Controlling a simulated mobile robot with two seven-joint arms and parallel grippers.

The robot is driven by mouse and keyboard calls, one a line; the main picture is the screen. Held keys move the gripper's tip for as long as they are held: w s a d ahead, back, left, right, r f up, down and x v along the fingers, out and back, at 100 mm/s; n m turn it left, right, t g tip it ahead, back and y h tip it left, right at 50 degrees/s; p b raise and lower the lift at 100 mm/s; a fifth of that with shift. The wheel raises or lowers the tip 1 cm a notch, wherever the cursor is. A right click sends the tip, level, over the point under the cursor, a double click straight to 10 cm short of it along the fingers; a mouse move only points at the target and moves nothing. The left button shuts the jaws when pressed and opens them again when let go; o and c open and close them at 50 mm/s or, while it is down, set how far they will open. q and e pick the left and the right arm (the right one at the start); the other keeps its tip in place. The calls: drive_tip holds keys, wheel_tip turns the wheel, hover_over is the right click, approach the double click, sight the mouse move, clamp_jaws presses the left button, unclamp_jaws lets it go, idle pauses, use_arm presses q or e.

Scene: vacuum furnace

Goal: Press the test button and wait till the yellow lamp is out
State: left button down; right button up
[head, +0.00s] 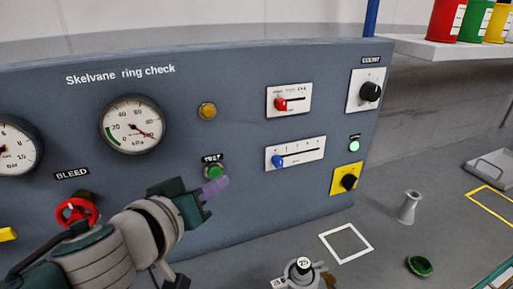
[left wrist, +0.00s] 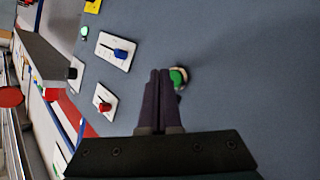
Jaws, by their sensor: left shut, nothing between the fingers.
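The green test button (head: 214,170) sits under its TEST label on the grey-blue panel. In the left wrist view the button (left wrist: 178,77) shows right beside the fingertips, partly covered by them. My left gripper (head: 222,184) is shut and empty, its purple fingers just below and right of the button in the head view. In the left wrist view its fingers (left wrist: 160,73) lie together. I cannot tell whether they touch the button. The yellow lamp (head: 207,111) above the button is dull amber; I see no clear glow. My right gripper is not in view.
A pressure gauge (head: 132,124) is left of the lamp. A red bleed handwheel (head: 77,212) is close to my left arm. Red (head: 281,104) and blue (head: 278,161) sliders are to the right. A white square outline (head: 346,243) marks the bench.

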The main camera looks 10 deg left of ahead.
use_arm(q)
drive_tip(key=shift+w+a, duration=0.25)
drive_tip(key=shift+w, duration=0.1)
drive_tip(key=shift+w+a, duration=0.2)
drive_tip(key=shift+w, duration=0.1)
idle(0.6)
drive_tip(key=shift+s+d, duration=0.1)
idle(0.3)
drive_tip(key=shift+s+d, duration=0.35)
drive_tip(key=shift+s, duration=0.2)
drive_tip(key=s+d, duration=0.1)
drive_tip(key=s, duration=0.1)
drive_tip(key=s+d, duration=0.1)
drive_tip(key=s, duration=0.1)
drive_tip(key=shift+d, duration=0.4)
drive_tip(key=shift+s+a, duration=0.1)
idle(0.4)
